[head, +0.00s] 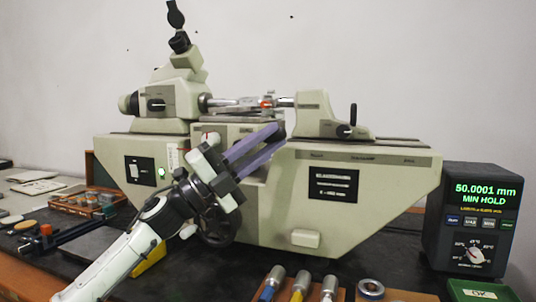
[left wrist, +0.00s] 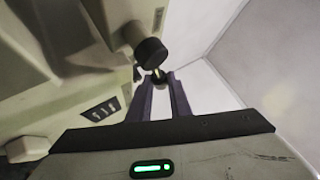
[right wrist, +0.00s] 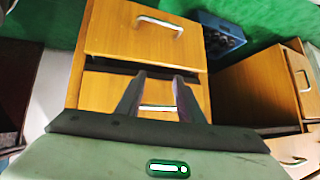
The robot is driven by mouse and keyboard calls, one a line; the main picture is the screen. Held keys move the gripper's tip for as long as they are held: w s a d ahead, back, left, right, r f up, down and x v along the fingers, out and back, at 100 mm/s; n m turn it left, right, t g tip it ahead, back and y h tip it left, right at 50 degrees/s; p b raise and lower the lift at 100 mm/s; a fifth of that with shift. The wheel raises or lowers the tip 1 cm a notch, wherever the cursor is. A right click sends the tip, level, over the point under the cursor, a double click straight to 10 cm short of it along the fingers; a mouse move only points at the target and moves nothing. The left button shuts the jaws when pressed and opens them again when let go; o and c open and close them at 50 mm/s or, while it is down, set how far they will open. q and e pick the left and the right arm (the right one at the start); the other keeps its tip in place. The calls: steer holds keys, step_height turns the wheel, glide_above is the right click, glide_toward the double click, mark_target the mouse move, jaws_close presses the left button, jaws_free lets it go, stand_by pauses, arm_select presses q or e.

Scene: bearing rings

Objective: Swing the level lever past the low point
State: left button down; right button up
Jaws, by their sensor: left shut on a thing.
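The measuring machine (head: 330,190) stands on the dark bench in the head view, with a ring held in the metal spindle line (head: 245,104) above its middle stage (head: 225,131). My left gripper (head: 277,142) reaches up to the stage front with its purple fingers. In the left wrist view its fingertips (left wrist: 161,78) are shut on the small dark ball end of the level lever (left wrist: 157,72), whose short brassy stem shows beside a larger black knob (left wrist: 150,53). The lever is not clear in the head view. My right gripper (right wrist: 158,78) is open and empty.
A readout box (head: 480,215) at right shows 50.0001 mm and MIN HOLD. Several handled tools (head: 299,284) and a ring (head: 371,287) lie along the front edge. A case of small parts (head: 88,200) is at left. Wooden drawers (right wrist: 148,40) face the right wrist.

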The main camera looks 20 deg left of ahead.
arm_select(q)
steer(key=shift+a+r+n+t, duration=0.15)
steer(key=shift+r+n+t, duration=0.1)
steer(key=shift+n+t, duration=0.3)
steer(key=shift+r, duration=0.1)
steer(key=c, duration=1.6)
jaws_free()
steer(key=b+v, duration=0.1)
steer(key=v, duration=0.9)
steer(key=shift+s, duration=0.15)
